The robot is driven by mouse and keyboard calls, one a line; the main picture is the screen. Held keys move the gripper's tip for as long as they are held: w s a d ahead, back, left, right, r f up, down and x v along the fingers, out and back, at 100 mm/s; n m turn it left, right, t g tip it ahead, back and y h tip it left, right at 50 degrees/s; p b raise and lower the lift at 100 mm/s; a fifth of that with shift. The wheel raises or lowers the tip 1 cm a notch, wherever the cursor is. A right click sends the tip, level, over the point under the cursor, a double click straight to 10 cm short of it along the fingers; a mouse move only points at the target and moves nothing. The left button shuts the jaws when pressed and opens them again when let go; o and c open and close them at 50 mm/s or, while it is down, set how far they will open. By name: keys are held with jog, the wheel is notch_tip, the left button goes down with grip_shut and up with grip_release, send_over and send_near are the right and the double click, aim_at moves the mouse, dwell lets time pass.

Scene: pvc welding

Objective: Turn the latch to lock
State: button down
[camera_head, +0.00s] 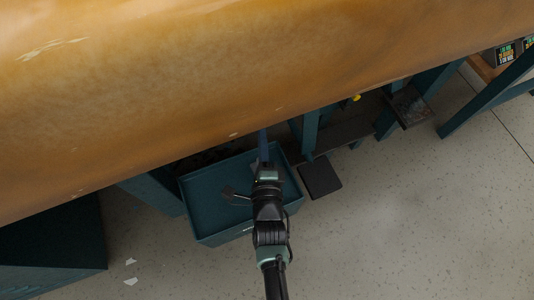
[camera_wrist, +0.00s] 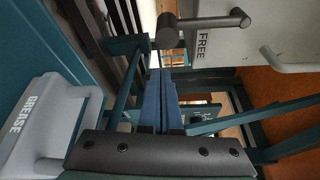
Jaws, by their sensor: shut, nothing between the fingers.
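The latch (camera_wrist: 205,26) shows at the top of the wrist view as a dark round knob with a bar handle reaching to the right. It is mounted by a light grey panel (camera_wrist: 260,40) marked "FREE" next to the handle. My gripper (camera_wrist: 160,76) has its blue fingers together with nothing between them. In the wrist view the fingertips lie below and left of the latch, apart from it. In the head view my gripper (camera_head: 263,138) reaches under the large brown surface, which hides the latch there.
A large brown, worn surface (camera_head: 230,90) covers the upper head view. A teal bin (camera_head: 225,235) is below my wrist. A grey container (camera_wrist: 40,125) marked "GREASE" is at left in the wrist view.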

jog(key=shift+s+a+r, duration=0.15)
jog(key=shift+s+a, duration=0.05)
jog(key=shift+a, duration=0.3)
jog(key=shift+s+a+r, duration=0.15)
jog(key=shift+a+r, duration=0.05)
jog(key=shift+a, duration=0.25)
jog(key=shift+s+a+r, duration=0.15)
jog(key=shift+s+a, duration=0.05)
jog(key=shift+a, duration=0.3)
jog(key=shift+a+p, duration=0.15)
jog(key=shift+p, duration=0.2)
jog(key=s+a+r+m+g+y+p, duration=0.2)
jog(key=a+r+m+g+y+p, duration=0.2)
jog(key=m+p, duration=0.7)
jog(key=shift+s+a+r+m+y+p, duration=0.4)
jog(key=shift+a+r+m+y, duration=0.9)
jog(key=shift+a, duration=1.05)
jog(key=shift+h, duration=0.3)
jog(key=shift+f, duration=0.1)
